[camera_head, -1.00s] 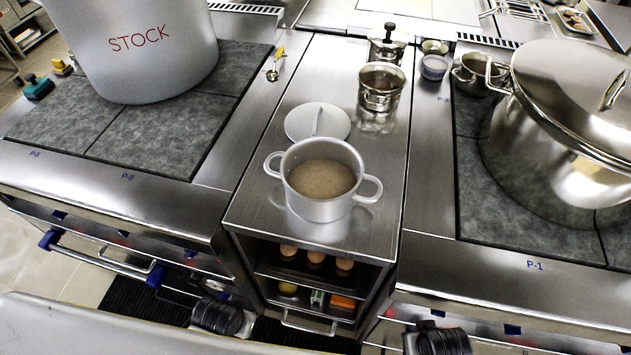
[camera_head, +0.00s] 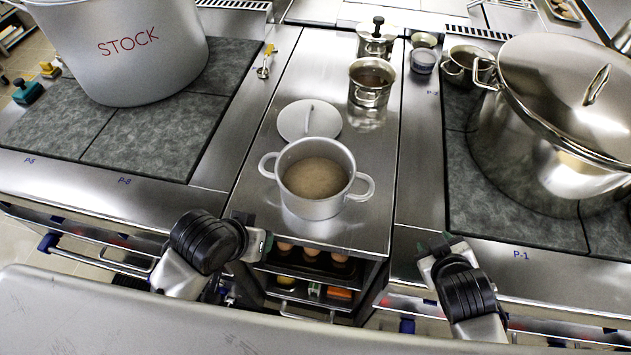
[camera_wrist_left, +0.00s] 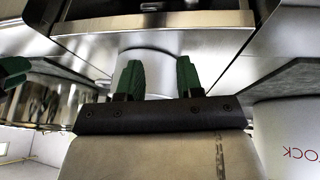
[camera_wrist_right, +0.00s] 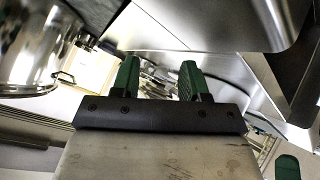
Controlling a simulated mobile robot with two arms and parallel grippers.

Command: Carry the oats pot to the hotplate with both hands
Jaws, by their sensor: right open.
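The oats pot (camera_head: 313,205), pale with two side handles and beige oats inside, stands uncovered on the steel counter between the stoves. In the left wrist view a pale round side, apparently the oats pot (camera_wrist_left: 150,62), shows beyond the fingers. A grey hotplate (camera_head: 140,140) lies left under the STOCK pot; another hotplate (camera_head: 510,225) lies right under a big lidded pot. My left gripper (camera_head: 258,243) is in front of the counter, below left of the pot, open and empty. My right gripper (camera_head: 436,248) is at the right stove's front edge, open and empty. Neither touches the pot.
A pale lid (camera_head: 309,121) lies just behind the oats pot. A steel pot (camera_head: 370,95) and a lidded canister (camera_head: 376,42) stand farther back. The STOCK pot (camera_head: 130,70) fills the left hotplate's rear; the big steel pot (camera_head: 545,150) crowds the right one. The left hotplate's front is bare.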

